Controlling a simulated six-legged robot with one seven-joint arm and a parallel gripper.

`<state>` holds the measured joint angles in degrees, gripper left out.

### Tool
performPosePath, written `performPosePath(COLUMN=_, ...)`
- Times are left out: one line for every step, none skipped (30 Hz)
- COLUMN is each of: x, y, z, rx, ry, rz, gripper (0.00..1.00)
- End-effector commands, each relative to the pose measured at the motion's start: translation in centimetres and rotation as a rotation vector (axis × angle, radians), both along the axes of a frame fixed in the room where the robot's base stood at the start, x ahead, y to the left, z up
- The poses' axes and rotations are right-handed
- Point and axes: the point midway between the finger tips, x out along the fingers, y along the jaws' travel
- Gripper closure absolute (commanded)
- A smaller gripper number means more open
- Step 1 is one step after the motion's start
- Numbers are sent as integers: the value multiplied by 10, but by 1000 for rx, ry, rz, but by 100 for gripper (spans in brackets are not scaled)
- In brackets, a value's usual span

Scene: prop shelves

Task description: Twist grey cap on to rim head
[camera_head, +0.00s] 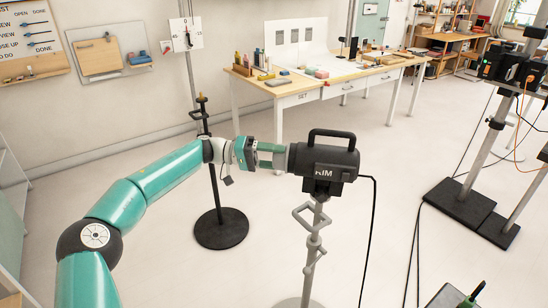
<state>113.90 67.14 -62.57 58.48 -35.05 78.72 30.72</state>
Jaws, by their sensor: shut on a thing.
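The rim head (327,165) is a black lamp body with a top handle and the letters "KIM" or "RIM" on its side. It sits on a grey stand (312,245). The grey cap (293,158) is at the left end of the rim head, lined up with it and seemingly touching. My gripper (276,157) comes in from the left at the end of my teal arm and is shut on the grey cap. The fingertips are small here, and whether the cap is threaded on cannot be told.
A black round-based stand (221,228) stands behind my arm. A black cable (372,230) hangs from the rim head. A wooden table (300,88) with small props is behind. Black-based stands (460,200) are at right. Open floor lies between.

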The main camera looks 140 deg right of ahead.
Motion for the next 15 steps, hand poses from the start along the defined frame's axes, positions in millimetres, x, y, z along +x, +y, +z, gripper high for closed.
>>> performPosePath(x=0, y=1, z=0, rx=-9, ry=19, rz=-2, gripper=63)
performPosePath(x=0, y=1, z=0, rx=-12, ry=24, rz=-2, gripper=63)
performPosePath(x=0, y=1, z=0, rx=-13, ry=26, rz=-2, gripper=63)
performPosePath(x=0, y=1, z=0, rx=-12, ry=25, rz=-2, gripper=63)
performPosePath(x=0, y=1, z=0, rx=-12, ry=25, rz=-2, gripper=63)
performPosePath(x=0, y=1, z=0, rx=-12, ry=24, rz=-2, gripper=63)
performPosePath(x=0, y=1, z=0, rx=-12, ry=24, rz=-2, gripper=63)
performPosePath(x=0, y=1, z=0, rx=-12, ry=24, rz=-2, gripper=63)
performPosePath(x=0, y=1, z=0, rx=-11, ry=23, rz=-2, gripper=63)
performPosePath(x=0, y=1, z=0, rx=-11, ry=23, rz=-2, gripper=63)
performPosePath(x=0, y=1, z=0, rx=-11, ry=23, rz=-2, gripper=63)
performPosePath(x=0, y=1, z=0, rx=-12, ry=25, rz=-2, gripper=63)
performPosePath(x=0, y=1, z=0, rx=-16, ry=31, rz=-2, gripper=63)
performPosePath(x=-1, y=1, z=0, rx=-22, ry=45, rz=-2, gripper=63)
performPosePath(x=-1, y=1, z=0, rx=-38, ry=73, rz=-3, gripper=63)
